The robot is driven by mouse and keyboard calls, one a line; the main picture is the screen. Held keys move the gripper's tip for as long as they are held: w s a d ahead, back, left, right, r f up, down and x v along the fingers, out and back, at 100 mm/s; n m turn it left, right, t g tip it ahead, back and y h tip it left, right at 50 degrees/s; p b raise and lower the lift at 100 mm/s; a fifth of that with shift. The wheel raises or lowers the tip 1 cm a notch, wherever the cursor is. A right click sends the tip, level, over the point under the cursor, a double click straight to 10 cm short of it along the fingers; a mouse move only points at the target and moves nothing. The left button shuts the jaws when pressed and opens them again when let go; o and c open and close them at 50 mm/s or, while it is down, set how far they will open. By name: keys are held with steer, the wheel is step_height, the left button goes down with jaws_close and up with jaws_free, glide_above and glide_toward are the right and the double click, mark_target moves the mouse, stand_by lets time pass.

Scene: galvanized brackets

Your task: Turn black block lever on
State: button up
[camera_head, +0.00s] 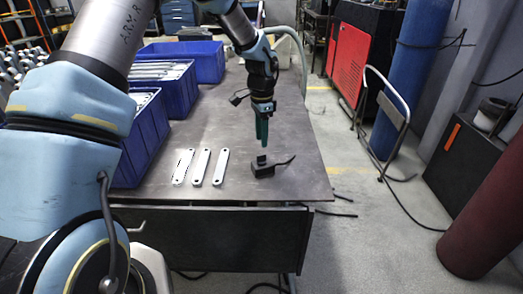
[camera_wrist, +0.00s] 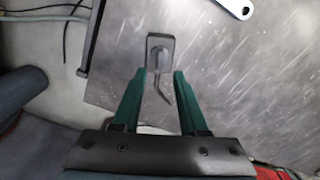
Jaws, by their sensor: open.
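The black block (camera_head: 263,170) sits on the metal table (camera_head: 240,188) near its front right, with a thin lever (camera_head: 284,162) sticking out to the right. In the wrist view the block (camera_wrist: 160,42) lies just beyond my fingertips, and its lever (camera_wrist: 161,92) reaches down between the fingers. My gripper (camera_head: 262,142) points down above the block, apart from it. In the wrist view the green fingers of my gripper (camera_wrist: 160,73) are spread with nothing held between them.
Three galvanized brackets (camera_head: 201,167) lie left of the block. Blue crates (camera_head: 147,135) stand along the table's left side. A small dark object (camera_head: 237,99) lies farther back. The table's right edge is close to the block, and the surface around the block is clear.

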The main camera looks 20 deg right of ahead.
mark_target(261, 155)
steer(key=shift+r, duration=2)
steer(key=a+r+n, duration=0.2)
steer(key=a+n, duration=0.2)
steer(key=a, duration=0.6)
steer(key=a+r+n, duration=0.3)
steer(key=a+n, duration=0.1)
steer(key=a, duration=0.6)
steer(key=s+a+n, duration=0.4)
steer(key=s+a, duration=0.1)
steer(key=a, duration=0.3)
steer(key=s+a+n+t, duration=0.1)
steer(key=s+a+n, duration=0.4)
steer(key=a, duration=0.3)
steer(key=shift+s+a+r+n+t, duration=0.25)
steer(key=shift+s+r+n+t, duration=0.1)
steer(key=shift+s, duration=0.1)
